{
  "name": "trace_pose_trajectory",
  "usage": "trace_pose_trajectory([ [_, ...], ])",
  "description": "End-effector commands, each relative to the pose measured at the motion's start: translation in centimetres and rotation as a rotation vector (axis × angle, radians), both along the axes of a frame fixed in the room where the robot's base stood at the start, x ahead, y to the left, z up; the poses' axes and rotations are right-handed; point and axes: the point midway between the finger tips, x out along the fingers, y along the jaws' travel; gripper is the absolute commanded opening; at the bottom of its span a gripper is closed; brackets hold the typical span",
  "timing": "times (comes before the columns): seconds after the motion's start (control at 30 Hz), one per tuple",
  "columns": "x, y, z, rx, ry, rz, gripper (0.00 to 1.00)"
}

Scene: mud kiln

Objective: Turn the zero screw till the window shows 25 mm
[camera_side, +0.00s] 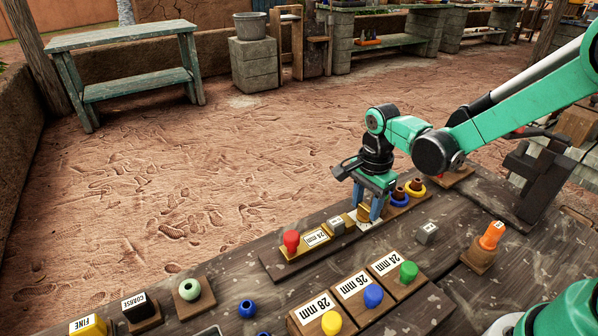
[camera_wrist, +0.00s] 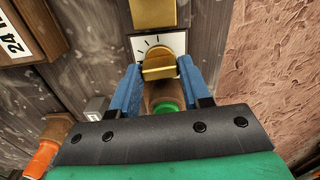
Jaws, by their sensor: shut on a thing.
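A long wooden board (camera_side: 290,262) lies on the bench and carries a white window (camera_side: 317,238) that seems to read 24 mm. My gripper (camera_side: 367,212) points down over this board, its blue fingers shut on a brass screw head (camera_wrist: 160,66). In the wrist view the head sits between the fingertips, in front of a white dial plate (camera_wrist: 152,44) with black tick marks. The fingers partly hide the screw in the side view. A red knob (camera_side: 291,240) stands at the board's near left end.
Blocks labelled 28 mm, 26 mm and 24 mm (camera_side: 385,263) with coloured knobs stand in front. An orange peg (camera_side: 491,236) and a small grey cube (camera_side: 426,233) are to the right. Ringed brown pegs (camera_side: 416,187) stand close beyond the gripper. FINE and COARSE blocks (camera_side: 139,308) are at front left.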

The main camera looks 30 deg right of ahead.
Motion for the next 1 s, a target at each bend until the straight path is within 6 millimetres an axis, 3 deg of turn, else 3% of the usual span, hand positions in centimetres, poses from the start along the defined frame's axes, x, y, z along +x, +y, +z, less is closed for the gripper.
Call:
trace_pose_trajectory([
  [0.53,-0.04,0.00,0.02,0.000,0.003,0.348,0.00],
  [1.0,-0.04,0.00,0.02,0.000,0.002,0.442,0.00],
])
